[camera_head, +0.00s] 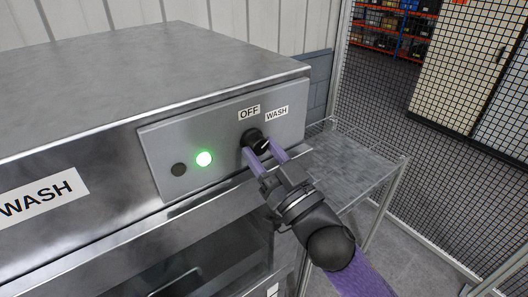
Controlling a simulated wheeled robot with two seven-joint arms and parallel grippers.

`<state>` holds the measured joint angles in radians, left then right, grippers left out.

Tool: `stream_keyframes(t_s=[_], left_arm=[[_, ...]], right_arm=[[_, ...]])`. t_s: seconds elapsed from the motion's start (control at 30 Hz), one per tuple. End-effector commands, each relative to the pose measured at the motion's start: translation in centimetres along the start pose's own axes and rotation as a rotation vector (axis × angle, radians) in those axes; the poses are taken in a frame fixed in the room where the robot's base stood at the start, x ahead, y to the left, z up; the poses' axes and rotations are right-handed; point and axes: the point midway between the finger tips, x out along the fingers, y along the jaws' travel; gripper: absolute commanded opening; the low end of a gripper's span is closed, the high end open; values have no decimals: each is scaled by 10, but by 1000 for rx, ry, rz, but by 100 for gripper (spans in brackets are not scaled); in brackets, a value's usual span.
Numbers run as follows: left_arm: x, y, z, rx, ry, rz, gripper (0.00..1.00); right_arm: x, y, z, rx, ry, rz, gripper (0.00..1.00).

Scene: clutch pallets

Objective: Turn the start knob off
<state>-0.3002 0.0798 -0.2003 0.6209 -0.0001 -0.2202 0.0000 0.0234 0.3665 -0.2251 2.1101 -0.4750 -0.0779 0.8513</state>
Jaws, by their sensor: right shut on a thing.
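The start knob (255,139) is black and round, on the grey control panel (220,132) of the washing machine. The labels OFF and WASH stand above it. A pale mark on the knob points up and right, toward the WASH label (276,113). A green light (204,158) glows on the panel to the left, beside a dark round button (179,169). My right gripper (263,150) is shut on the knob, one purple finger on each side, and partly hides it. My left gripper is not in view.
The steel washer housing (130,80) fills the left and has a big WASH label (42,196) on its front. A metal side table (350,165) stands to the right of the machine. A mesh fence (425,100) closes off the right side, with shelves behind it.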

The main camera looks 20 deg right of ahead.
Motion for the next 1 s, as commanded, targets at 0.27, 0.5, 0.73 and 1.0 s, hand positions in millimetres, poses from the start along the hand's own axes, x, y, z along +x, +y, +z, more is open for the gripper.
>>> stream_keyframes(t_s=[0.27, 0.5, 0.73, 1.0], left_arm=[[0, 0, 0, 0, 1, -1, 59], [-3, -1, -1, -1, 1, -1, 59], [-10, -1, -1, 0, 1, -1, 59], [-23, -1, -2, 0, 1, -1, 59]], right_arm=[[0, 0, 0, -4, 0, -2, 0], [0, 1, -1, -70, 0, -29, 0], [1, 2, -2, -232, 0, -96, 0], [1, 5, -3, -469, -1, -194, 0]])
